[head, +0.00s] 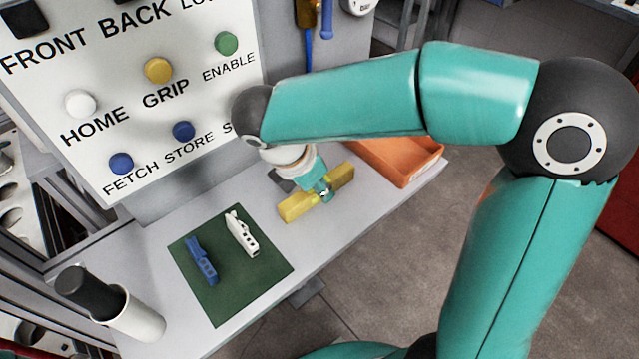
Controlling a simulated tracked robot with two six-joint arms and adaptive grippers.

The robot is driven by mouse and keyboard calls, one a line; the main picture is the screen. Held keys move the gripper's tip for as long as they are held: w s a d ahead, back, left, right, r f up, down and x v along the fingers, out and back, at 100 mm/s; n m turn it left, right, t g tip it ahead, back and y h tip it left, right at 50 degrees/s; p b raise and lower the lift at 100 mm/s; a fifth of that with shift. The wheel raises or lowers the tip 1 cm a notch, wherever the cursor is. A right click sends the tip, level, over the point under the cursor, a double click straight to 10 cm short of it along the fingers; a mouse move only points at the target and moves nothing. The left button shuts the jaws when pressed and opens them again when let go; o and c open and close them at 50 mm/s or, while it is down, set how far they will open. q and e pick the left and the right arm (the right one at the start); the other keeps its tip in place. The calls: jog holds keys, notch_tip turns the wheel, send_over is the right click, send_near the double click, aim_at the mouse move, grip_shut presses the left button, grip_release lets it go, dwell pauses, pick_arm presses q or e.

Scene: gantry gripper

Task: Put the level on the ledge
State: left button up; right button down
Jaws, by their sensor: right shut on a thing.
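The level is a yellow bar (297,207) near the middle of the head view, at the orange tray's left. My right gripper (324,190) points down and is shut on the level around its middle, with an end showing on each side. The ledge (320,233) is the light grey shelf below the button panel. The level is over this shelf; I cannot tell whether it touches it. My right forearm passes above, and the wrist partly hides the gripper. My left gripper is not in view.
A green mat (222,297) on the shelf holds a blue part (201,261) and a white part (242,234). An orange tray (408,172) stands at the right end. A white cup (136,318) with a dark cylinder stands front left. The button panel (130,90) rises behind.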

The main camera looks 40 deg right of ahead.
jog(key=c, duration=1)
grip_release()
jog(key=p+v, duration=0.2)
jog(key=v, duration=0.9)
jog(key=shift+a+r+p, duration=0.25)
jog(key=shift+r+p, duration=0.05)
jog(key=shift+r, duration=0.2)
